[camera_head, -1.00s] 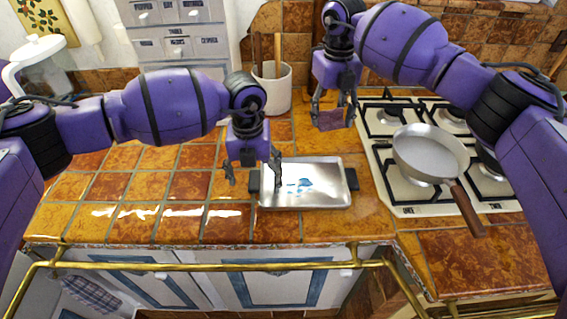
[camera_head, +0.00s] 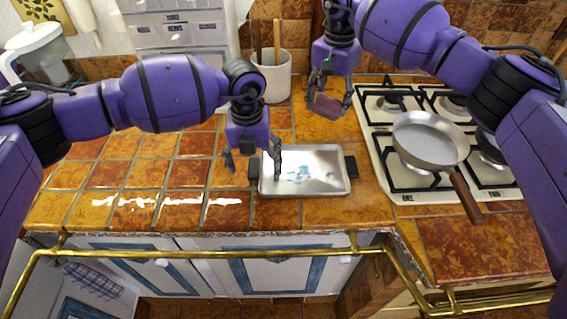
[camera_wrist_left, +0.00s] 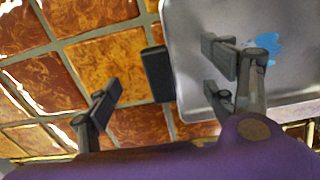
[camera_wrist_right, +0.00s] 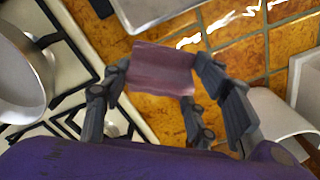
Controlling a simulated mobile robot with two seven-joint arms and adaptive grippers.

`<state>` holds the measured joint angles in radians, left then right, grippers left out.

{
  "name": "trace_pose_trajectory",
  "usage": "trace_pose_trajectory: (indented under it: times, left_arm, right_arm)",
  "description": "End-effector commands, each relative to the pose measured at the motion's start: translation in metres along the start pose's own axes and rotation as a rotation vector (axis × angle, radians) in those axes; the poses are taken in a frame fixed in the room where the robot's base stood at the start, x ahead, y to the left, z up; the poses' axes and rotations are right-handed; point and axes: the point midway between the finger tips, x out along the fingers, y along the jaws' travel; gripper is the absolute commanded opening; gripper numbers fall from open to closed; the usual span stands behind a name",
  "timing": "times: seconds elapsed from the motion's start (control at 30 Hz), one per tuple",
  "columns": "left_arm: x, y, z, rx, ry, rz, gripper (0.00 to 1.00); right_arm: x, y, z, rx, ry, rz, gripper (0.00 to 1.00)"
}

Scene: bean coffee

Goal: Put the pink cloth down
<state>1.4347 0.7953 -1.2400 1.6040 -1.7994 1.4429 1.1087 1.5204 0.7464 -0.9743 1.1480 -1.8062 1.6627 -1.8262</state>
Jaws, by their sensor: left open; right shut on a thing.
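The pink cloth (camera_head: 328,105), a small folded dusky-pink block, is held between the fingers of my right gripper (camera_head: 329,98). In the right wrist view the cloth (camera_wrist_right: 163,68) spans between both fingers, above the tiled counter. My right gripper is shut on it, behind the tray and left of the stove. My left gripper (camera_head: 252,160) is open and empty over the left end of the metal tray (camera_head: 325,183). In the left wrist view its fingers (camera_wrist_left: 165,95) are wide apart, beside and over the tray's left edge and dark handle.
The tray has a blue patch (camera_head: 301,174) on its surface. A stove (camera_head: 385,150) with a grey pan (camera_head: 425,140) stands to the right. A utensil pot (camera_head: 272,78) and white drawers (camera_head: 178,45) are at the back. The left tiled counter (camera_head: 150,175) is clear.

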Motion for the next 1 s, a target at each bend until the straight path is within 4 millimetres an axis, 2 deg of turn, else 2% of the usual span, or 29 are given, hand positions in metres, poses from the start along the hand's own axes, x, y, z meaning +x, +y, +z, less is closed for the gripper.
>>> trace_pose_trajectory:
  times: [0.2,0.4,0.57,0.8,1.0]
  left_arm:
    - [0.0,0.0,0.0,0.0,0.0,0.0,0.77]
    - [0.0,0.0,0.0,0.0,0.0,0.0,0.77]
    - [0.0,0.0,0.0,0.0,0.0,0.0,0.77]
    - [0.0,0.0,0.0,0.0,0.0,0.0,0.77]
    - [0.0,0.0,0.0,0.0,0.0,0.0,0.77]
  right_arm:
    - [0.0,0.0,0.0,-0.404,-0.001,-0.001,0.31]
    - [0.0,0.0,0.0,-0.602,-0.001,-0.002,0.31]
    - [0.013,0.0,0.001,-0.643,-0.003,0.0,0.31]
    - [0.056,0.0,0.001,-0.643,-0.004,-0.001,0.31]
    - [0.075,0.0,0.001,-0.641,-0.003,-0.001,0.31]
